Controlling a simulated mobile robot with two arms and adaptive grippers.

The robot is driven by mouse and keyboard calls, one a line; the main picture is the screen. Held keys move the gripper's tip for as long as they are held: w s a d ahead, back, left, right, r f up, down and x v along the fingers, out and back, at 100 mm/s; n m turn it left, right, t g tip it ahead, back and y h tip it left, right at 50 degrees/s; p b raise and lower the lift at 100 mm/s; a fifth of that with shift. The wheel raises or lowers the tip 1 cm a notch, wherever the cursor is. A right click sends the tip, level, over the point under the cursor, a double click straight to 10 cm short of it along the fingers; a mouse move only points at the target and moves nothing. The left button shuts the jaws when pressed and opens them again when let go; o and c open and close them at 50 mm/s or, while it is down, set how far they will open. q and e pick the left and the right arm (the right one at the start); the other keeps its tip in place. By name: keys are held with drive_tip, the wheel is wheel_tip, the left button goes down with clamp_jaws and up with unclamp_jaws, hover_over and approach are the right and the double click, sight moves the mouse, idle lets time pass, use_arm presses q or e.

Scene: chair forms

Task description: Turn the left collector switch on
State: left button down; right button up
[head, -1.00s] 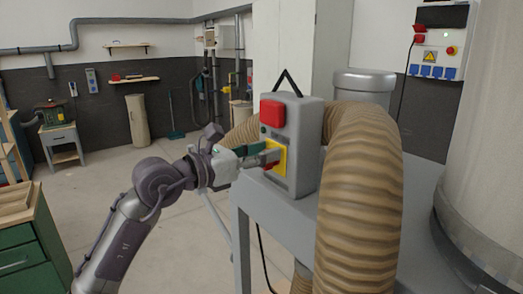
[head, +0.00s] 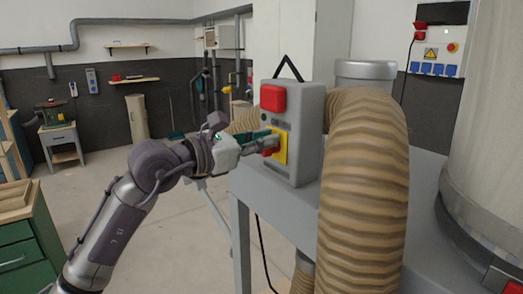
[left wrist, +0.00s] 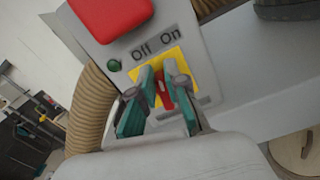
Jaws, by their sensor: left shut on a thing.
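The collector switch is a grey box (head: 305,150) standing on a grey machine top, with a big red button (head: 272,98) above a yellow plate (head: 283,147). In the left wrist view, a red knob (left wrist: 164,92) sits on the yellow plate (left wrist: 190,75), under the words "Off" and "On", with a small green lamp (left wrist: 114,65) to the left. My left gripper (head: 272,143) is at the plate; its teal-and-grey fingers, also in the left wrist view (left wrist: 163,82), are shut on the knob from both sides and hide part of it. My right gripper is not in view.
A thick ribbed tan hose (head: 362,190) curves just right of the box. A large pale cylinder (head: 490,120) stands at the far right. A green drawer cabinet (head: 25,245) is at the lower left. The floor behind my left arm is mostly clear.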

use_arm(q)
drive_tip(key=m+b, duration=0.3)
drive_tip(key=f+m+b, duration=0.1)
drive_tip(key=m+b, duration=0.2)
drive_tip(key=b, duration=0.1)
drive_tip(key=s+m+b, duration=0.1)
drive_tip(key=m+b, duration=0.2)
drive_tip(key=shift+d+f+b, duration=0.2)
drive_tip(key=shift+d+b, duration=0.1)
drive_tip(key=shift+d, duration=0.1)
drive_tip(key=m+b, duration=0.2)
drive_tip(key=shift+s+f+m, duration=0.1)
drive_tip(key=shift+f+m, duration=0.05)
drive_tip(key=shift+m, duration=0.25)
drive_tip(key=shift+f+m+b, duration=0.15)
drive_tip(key=shift+m+b, duration=0.65)
drive_tip(key=shift+m, duration=1)
drive_tip(key=c, duration=1.2)
unclamp_jaws()
drive_tip(key=shift+d, duration=0.15)
drive_tip(key=v, duration=1.2)
drive_tip(key=shift+f, duration=0.1)
